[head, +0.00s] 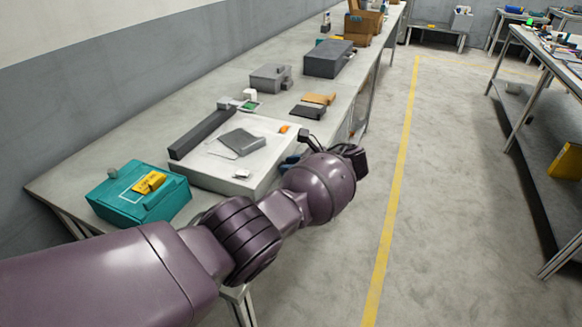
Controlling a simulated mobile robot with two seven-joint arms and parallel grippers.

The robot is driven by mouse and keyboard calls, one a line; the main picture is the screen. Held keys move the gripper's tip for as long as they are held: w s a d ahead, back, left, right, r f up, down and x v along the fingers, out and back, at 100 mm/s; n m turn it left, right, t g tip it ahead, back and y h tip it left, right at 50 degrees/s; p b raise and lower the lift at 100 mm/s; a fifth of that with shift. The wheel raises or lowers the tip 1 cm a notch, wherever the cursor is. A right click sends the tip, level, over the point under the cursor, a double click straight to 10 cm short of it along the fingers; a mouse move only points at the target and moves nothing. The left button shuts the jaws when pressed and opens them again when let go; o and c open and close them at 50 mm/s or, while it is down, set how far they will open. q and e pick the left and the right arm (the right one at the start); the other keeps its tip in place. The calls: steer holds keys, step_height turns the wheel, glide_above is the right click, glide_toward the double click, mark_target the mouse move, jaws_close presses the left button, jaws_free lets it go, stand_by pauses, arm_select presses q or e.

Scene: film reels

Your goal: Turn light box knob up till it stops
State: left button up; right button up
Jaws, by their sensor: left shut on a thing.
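The light box (258,178) is a white, flat box lying on the long grey bench, with a grey panel, an orange piece and a small pale block on its top. My left arm comes in from the lower left and its wrist bends at the box's right front side. My left gripper (289,163) is at that side of the box, mostly hidden behind my own wrist. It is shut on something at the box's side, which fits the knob. The knob itself is hidden, so its turn angle cannot be seen. My right gripper is not in view.
A teal case (136,195) with a yellow item (149,182) stands left of the light box. A dark bar (201,134) lies along the box's back. Grey boxes (328,58) stand farther along the bench. The floor right of the bench is clear around a yellow line (393,200).

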arm_select(q)
steer(key=shift+w+f+m+g+b, duration=0.15)
steer(key=shift+m+g+b, duration=0.2)
steer(key=shift+m, duration=0.25)
steer(key=shift+m+g, duration=0.35)
steer(key=shift+m, duration=0.15)
steer(key=shift+y+b, duration=0.3)
steer(key=o, duration=0.9)
steer(key=shift+o, duration=0.2)
steer(key=shift+r, duration=0.2)
